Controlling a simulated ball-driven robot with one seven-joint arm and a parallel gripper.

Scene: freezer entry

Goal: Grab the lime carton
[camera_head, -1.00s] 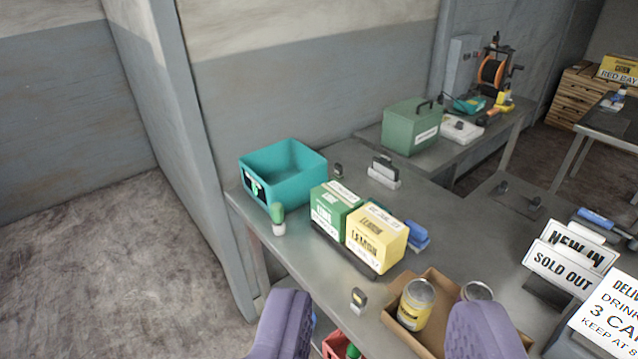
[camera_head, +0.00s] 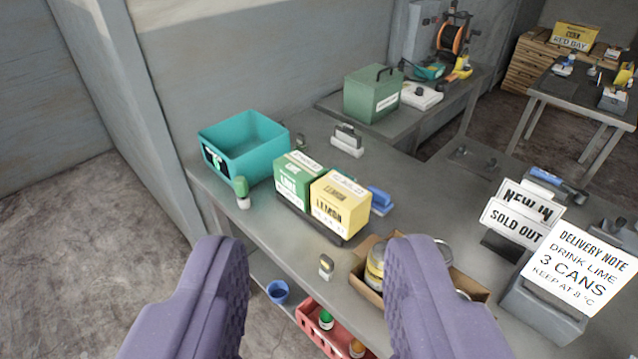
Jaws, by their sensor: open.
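The lime carton (camera_head: 292,184) is a green box with a pale label band. It stands on the metal table beside the yellow lemon carton (camera_head: 340,205), both on a dark low tray (camera_head: 311,222). My gripper (camera_head: 318,290) shows its two purple fingers at the bottom of the view, spread wide with nothing between them. The cartons lie beyond the fingertips, apart from them.
A teal bin (camera_head: 246,150) and a green-capped bottle (camera_head: 242,193) stand left of the lime carton. A blue-handled brush (camera_head: 380,201) is right of the lemon carton. A cardboard box (camera_head: 366,279) with cans sits partly behind my right finger. Signs (camera_head: 518,222) stand at right.

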